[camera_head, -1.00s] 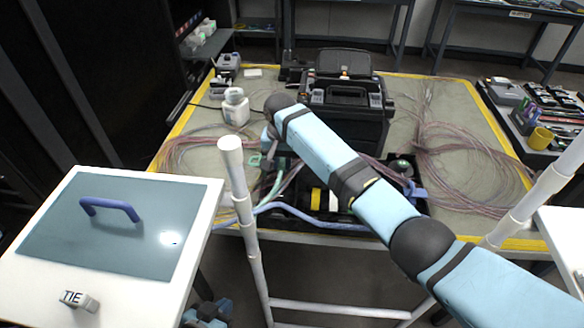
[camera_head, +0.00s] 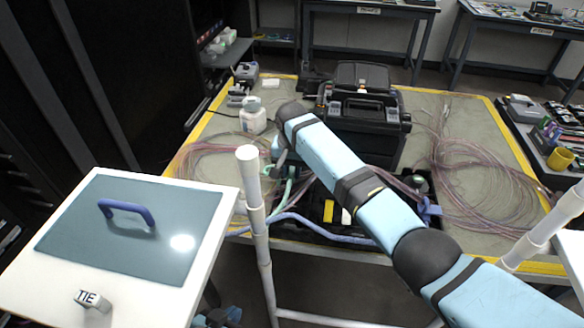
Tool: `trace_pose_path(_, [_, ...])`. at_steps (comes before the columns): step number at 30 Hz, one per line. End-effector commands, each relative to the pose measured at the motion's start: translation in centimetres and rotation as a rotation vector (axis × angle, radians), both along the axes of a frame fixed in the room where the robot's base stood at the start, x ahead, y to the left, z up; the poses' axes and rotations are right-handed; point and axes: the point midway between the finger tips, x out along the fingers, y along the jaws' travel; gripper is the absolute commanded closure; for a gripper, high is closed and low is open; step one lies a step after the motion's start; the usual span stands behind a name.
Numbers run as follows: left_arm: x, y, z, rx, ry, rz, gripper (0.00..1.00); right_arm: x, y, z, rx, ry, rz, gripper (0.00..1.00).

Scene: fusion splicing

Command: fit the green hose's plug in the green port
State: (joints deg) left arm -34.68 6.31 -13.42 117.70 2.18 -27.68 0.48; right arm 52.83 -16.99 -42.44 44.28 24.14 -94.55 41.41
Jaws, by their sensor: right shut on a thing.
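My right arm reaches in from the lower right, over the front of the worktable. Its gripper (camera_head: 281,158) points down at the front left of a black open tray (camera_head: 372,236) and is mostly hidden by its wrist. It is shut at the upper end of the green hose (camera_head: 290,188), which hangs down beside it into the tray. The plug's tip is hidden, so I cannot tell whether it touches a port. I cannot make out the green port. Part of my left gripper (camera_head: 218,317) shows low at the bottom edge, away from the hose.
A blue hose (camera_head: 318,228) runs along the tray's front. A white bottle (camera_head: 253,117) and a black toolbox (camera_head: 362,120) stand behind. White posts (camera_head: 256,210) rise in front of the table. A white panel with a blue handle (camera_head: 127,211) is at the left. Loose fibres lie on both sides.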

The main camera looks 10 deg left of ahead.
Motion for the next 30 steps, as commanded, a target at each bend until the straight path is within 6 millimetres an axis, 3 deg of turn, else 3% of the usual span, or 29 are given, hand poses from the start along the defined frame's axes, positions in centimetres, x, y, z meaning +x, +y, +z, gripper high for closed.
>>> trace_pose_path(8, [0.0,0.1,0.1,0.004,-0.004,-0.003,1.00,0.0,0.0,-0.3,-0.001,0.001,0.000,1.00])
trace_pose_path(30, [0.0,0.2,-0.9,0.008,-0.003,-0.006,1.00,0.0,-0.1,-4.2,-0.002,0.002,-0.001,1.00])
